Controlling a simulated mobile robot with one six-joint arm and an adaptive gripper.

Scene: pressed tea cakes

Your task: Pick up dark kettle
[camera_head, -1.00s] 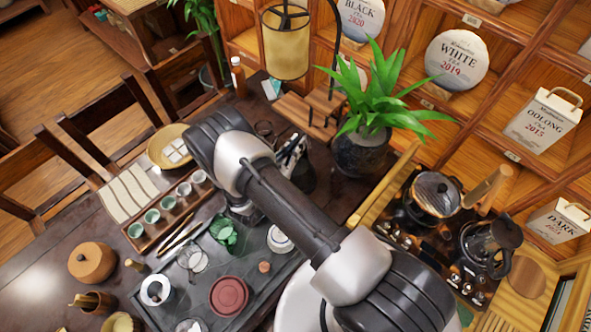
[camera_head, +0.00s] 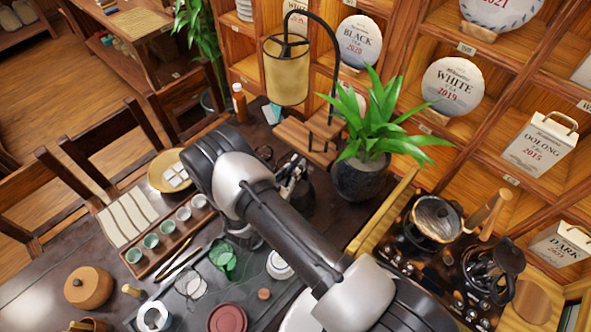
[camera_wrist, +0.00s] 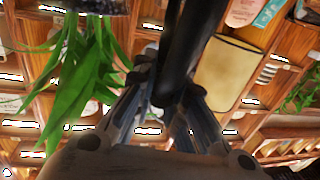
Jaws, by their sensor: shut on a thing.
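The dark kettle (camera_head: 301,194) stands at the back of the dark table, between the lamp and the potted plant, mostly hidden behind my arm. My gripper (camera_head: 292,176) is at its upper part. In the wrist view my gripper (camera_wrist: 170,100) has its fingers closed around a dark bar-like part, which looks like the kettle's handle (camera_wrist: 182,55). The kettle's body is not clear in that view. I cannot tell whether its base touches the table.
A potted plant (camera_head: 362,178) stands close right of the kettle, and a lamp (camera_head: 286,72) with a small wooden stand (camera_head: 310,138) behind it. A dark tea tray (camera_head: 185,295) with cups lies in front. A stove with a pot (camera_head: 435,218) is at right.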

